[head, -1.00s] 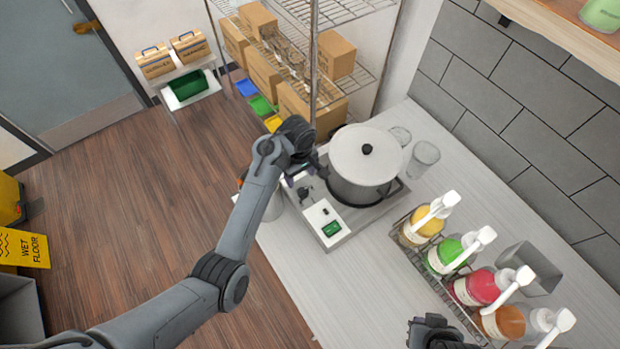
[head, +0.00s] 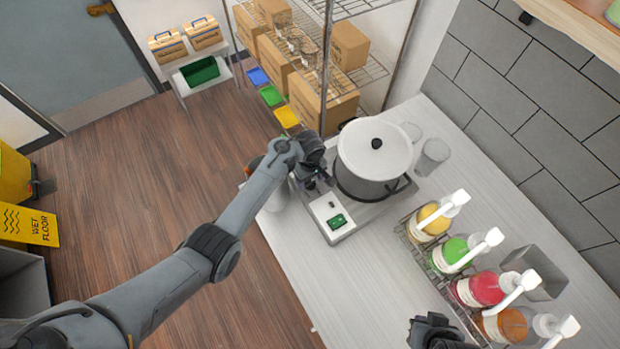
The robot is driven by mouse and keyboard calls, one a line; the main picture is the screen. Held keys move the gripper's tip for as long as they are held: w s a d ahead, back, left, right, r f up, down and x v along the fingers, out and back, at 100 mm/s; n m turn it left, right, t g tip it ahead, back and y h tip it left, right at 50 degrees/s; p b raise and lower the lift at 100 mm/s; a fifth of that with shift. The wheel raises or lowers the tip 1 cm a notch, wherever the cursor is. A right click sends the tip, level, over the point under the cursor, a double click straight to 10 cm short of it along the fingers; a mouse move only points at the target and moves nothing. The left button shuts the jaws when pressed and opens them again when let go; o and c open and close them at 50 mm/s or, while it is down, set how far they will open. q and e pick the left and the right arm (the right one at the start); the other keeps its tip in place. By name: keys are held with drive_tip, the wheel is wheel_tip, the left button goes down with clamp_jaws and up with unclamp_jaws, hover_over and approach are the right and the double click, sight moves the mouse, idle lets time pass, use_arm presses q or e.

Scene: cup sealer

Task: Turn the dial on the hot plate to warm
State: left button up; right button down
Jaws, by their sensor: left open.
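The hot plate (head: 345,233) stands on the counter near its left edge, with a white front panel and a green display (head: 337,221). A small dark knob (head: 330,205) shows on the panel beside the display. A large lidded pot (head: 372,170) sits on the hot plate. My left gripper (head: 322,180) is at the panel's far end, over or against its upper part. It is open, but its fingertips are small and dark, and I cannot tell whether they touch a dial. My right gripper (head: 435,332) is at the bottom edge, partly cut off.
Two clear cups (head: 432,155) stand right of the pot. A wire rack of syrup pump bottles (head: 482,287) stands to the right on the counter. A wire shelf with boxes (head: 345,62) rises behind. The counter's front middle (head: 340,285) is clear.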

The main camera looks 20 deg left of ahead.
use_arm(q)
drive_tip(key=c, duration=1.1)
drive_tip(key=shift+o, duration=0.2)
drive_tip(key=shift+r+m+p, duration=0.15)
drive_tip(key=shift+m+p, duration=0.9)
drive_tip(key=shift+m, duration=0.25)
drive_tip(key=m+p, duration=0.1)
drive_tip(key=m, duration=0.2)
drive_tip(key=shift+m+p, duration=0.3)
drive_tip(key=shift+p, duration=0.1)
drive_tip(key=m, duration=0.3)
drive_tip(key=shift+p, duration=0.4)
drive_tip(key=shift+m, duration=2.3)
